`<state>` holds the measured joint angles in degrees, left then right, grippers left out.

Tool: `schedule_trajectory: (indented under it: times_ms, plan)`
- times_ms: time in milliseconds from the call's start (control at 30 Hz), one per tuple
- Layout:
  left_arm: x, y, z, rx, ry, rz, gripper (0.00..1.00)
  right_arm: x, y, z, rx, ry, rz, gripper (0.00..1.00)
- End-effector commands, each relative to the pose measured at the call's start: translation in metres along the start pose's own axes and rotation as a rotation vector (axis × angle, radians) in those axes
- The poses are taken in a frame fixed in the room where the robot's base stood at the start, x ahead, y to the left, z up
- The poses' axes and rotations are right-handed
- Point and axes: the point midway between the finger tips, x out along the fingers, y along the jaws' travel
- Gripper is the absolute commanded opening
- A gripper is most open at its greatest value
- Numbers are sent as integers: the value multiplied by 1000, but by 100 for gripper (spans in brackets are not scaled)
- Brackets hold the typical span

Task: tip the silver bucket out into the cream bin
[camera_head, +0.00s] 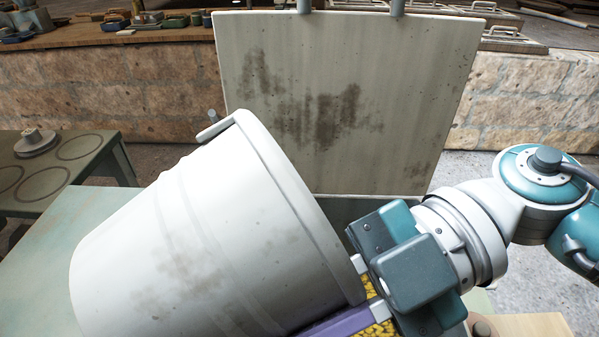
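The silver bucket (190,235) shows as a large pale grey-white bucket with smudges, filling the lower left. It is tilted far over, its base at lower left and its rim towards the right. Its inside is hidden from me. My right gripper (360,275) is at the right side of the rim and appears closed on it; the fingers are partly hidden. My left gripper is not in view. I cannot make out a cream bin; it may be hidden behind the bucket.
A stained cream panel (340,100) stands upright behind the bucket. A purple edge (345,320) and a yellow patterned surface (378,313) show below my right gripper. A green table (50,180) stands at left. A stone wall (130,95) runs behind.

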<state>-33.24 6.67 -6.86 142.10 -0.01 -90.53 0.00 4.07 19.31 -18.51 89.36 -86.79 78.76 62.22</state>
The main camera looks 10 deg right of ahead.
Motion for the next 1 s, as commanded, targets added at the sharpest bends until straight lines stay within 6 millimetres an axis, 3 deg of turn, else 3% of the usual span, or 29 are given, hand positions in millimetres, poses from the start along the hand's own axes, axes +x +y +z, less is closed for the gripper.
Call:
schedule_trajectory:
  times_ms: [1000]
  plan:
    - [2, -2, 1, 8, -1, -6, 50, 1, 2, -2, -4, 27, 16, 0]
